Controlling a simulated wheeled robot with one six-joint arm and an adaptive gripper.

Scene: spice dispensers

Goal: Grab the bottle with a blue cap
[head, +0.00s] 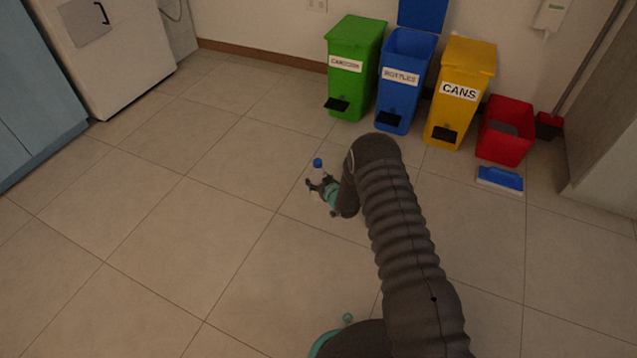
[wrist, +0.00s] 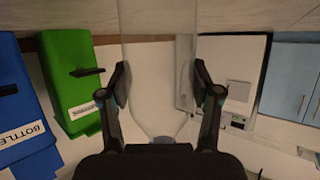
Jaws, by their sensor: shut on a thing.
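The clear bottle (head: 319,174) with a blue cap (head: 317,162) is upright at my gripper (head: 323,187), near the middle of the head view. In the wrist view the see-through bottle (wrist: 158,60) stands between the two fingers of my gripper (wrist: 161,84), which press on its sides. Its neck and cap (wrist: 163,140) are at the bottom of that view, partly hidden behind the gripper body. My gripper is shut on the bottle. The bottle's lower part is hidden by the gripper in the head view.
A green bin (head: 352,85), an open blue bin (head: 402,95) and a yellow bin (head: 458,108) stand along the back wall. A red bin (head: 506,147) and a small blue-and-white item (head: 500,180) are to their right. The tiled floor on the left is clear.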

